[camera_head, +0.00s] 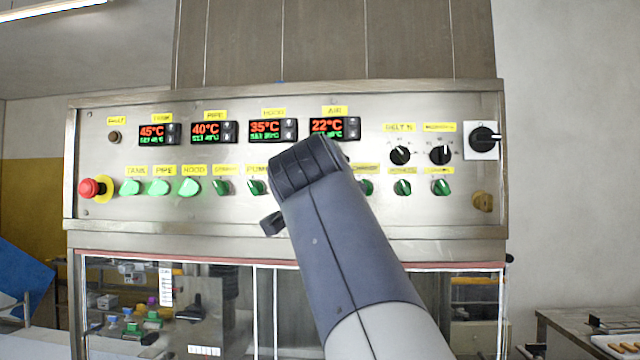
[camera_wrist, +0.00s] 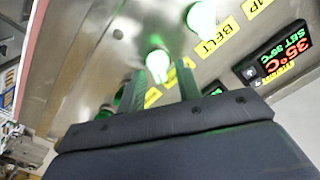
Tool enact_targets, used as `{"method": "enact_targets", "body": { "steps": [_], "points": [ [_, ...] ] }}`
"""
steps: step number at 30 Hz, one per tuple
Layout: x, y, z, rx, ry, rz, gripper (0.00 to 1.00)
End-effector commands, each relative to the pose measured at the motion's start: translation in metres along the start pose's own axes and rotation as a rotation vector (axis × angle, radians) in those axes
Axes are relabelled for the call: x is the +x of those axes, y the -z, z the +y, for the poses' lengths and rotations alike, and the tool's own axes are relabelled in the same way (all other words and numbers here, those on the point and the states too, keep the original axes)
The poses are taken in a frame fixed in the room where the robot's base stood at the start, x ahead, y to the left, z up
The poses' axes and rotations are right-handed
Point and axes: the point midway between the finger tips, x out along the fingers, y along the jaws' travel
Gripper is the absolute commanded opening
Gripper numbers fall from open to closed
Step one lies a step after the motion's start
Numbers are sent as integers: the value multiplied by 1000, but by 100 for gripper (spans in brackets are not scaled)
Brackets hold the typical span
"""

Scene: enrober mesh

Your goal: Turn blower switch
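In the wrist view, two fingers of my gripper (camera_wrist: 160,74) stand apart with a gap between them. A lit green switch (camera_wrist: 158,60) shows in that gap, close to the fingertips; I cannot tell whether they touch it. The yellow label beside it is mostly covered by a finger, so its name is unreadable. It is the switch just past the lit belt switch (camera_wrist: 201,17), labelled BELT. In the head view my arm covers this part of the switch row, and my fingers are hidden.
The steel control panel (camera_head: 110,215) carries a red emergency button (camera_head: 90,188), temperature displays, more green switches (camera_head: 441,187), two black dials (camera_head: 400,155) and a main rotary switch (camera_head: 484,138). A glazed enclosure (camera_head: 265,310) lies below. A side table with a tray (camera_head: 620,345) stands at right.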

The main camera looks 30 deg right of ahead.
Motion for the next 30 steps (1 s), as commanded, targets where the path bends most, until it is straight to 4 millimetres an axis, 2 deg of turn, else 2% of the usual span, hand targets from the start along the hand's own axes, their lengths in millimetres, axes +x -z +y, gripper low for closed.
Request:
{"method": "enact_targets", "body": {
  "steps": [5, 8, 15, 21, 30],
  "points": [
    [-2, 0, 0, 0, 1, 0, 33],
    [-11, -2, 0, 0, 4, -1, 33],
    [-56, -2, 0, 2, 7, -1, 33],
    [-86, -2, 0, 1, 6, -2, 33],
    [-106, -1, 0, 0, 1, 0, 33]
  ]
}}
